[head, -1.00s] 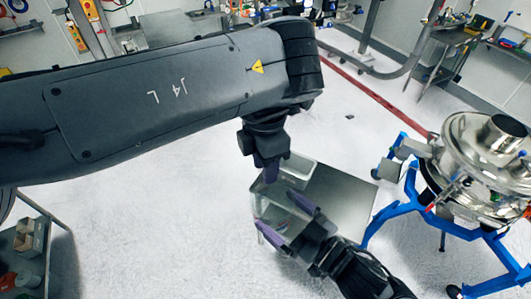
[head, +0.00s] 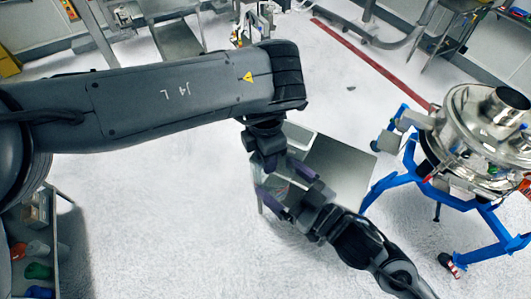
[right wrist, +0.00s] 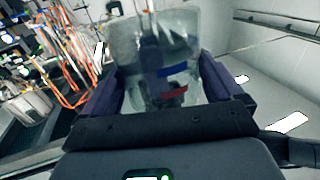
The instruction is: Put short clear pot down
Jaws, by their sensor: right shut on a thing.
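A short clear pot (right wrist: 150,50) fills the space between the two purple fingers of my right gripper (right wrist: 160,85) in the right wrist view. A blue band and a red band show on or through its wall. In the head view, my right gripper (head: 280,184) holds the faintly visible pot over the left part of a small steel table (head: 340,168). The gap between the pot's base and the tabletop cannot be judged. My left gripper (head: 266,163) points down just beyond the right one, at the table's left side. Its opening is hidden.
A steel sifter (head: 485,130) on a blue frame (head: 410,183) stands right of the table. A grey cart (head: 38,230) with coloured items is at the lower left. White floor (head: 170,210) lies open between cart and table.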

